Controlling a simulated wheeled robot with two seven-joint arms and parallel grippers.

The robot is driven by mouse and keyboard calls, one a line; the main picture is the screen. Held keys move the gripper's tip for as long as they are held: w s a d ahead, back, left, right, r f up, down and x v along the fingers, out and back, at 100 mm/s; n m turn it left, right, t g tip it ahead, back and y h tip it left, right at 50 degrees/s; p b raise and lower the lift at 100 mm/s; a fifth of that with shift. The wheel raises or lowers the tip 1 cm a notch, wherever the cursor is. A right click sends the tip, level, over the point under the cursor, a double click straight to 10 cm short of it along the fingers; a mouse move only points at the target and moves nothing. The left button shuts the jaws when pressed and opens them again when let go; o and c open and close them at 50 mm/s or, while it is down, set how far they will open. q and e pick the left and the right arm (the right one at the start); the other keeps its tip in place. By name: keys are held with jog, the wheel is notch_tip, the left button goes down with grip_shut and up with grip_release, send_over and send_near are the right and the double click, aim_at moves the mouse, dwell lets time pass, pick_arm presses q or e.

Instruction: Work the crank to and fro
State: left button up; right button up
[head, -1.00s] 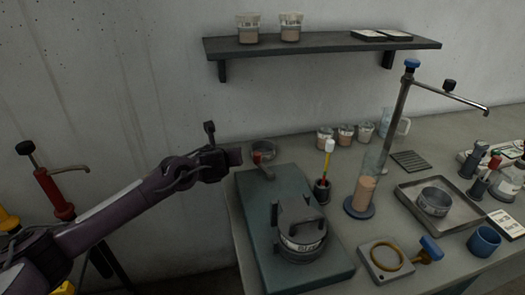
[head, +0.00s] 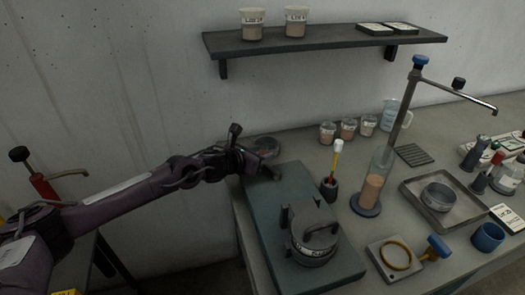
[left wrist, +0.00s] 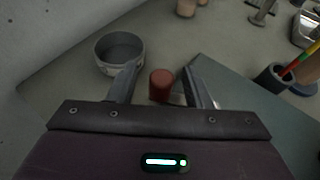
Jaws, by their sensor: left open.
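The crank's red knob (left wrist: 161,84) stands between the two fingers of my left gripper (left wrist: 160,78) in the left wrist view. The fingers are open, with a gap visible on both sides of the knob. In the head view my left gripper (head: 264,164) is over the crank at the back left of the teal base plate (head: 262,200), and hides the knob. A dark end of the crank arm (head: 276,174) seems to show beside the gripper. A grey clamped pot (head: 314,238) sits on the front of the plate. My right gripper is not in view.
A grey round dish (left wrist: 119,50) stands close behind the gripper. A dark cup with a brush (head: 329,188) and a cylinder on a blue base (head: 367,203) stand right of the plate. A shelf (head: 320,41) hangs above.

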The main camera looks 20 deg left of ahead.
pick_arm(q)
jog(key=shift+w+d+f, duration=0.1)
jog(key=shift+w+d, duration=0.15)
jog(key=shift+w, duration=0.05)
grip_shut()
dwell(0.3)
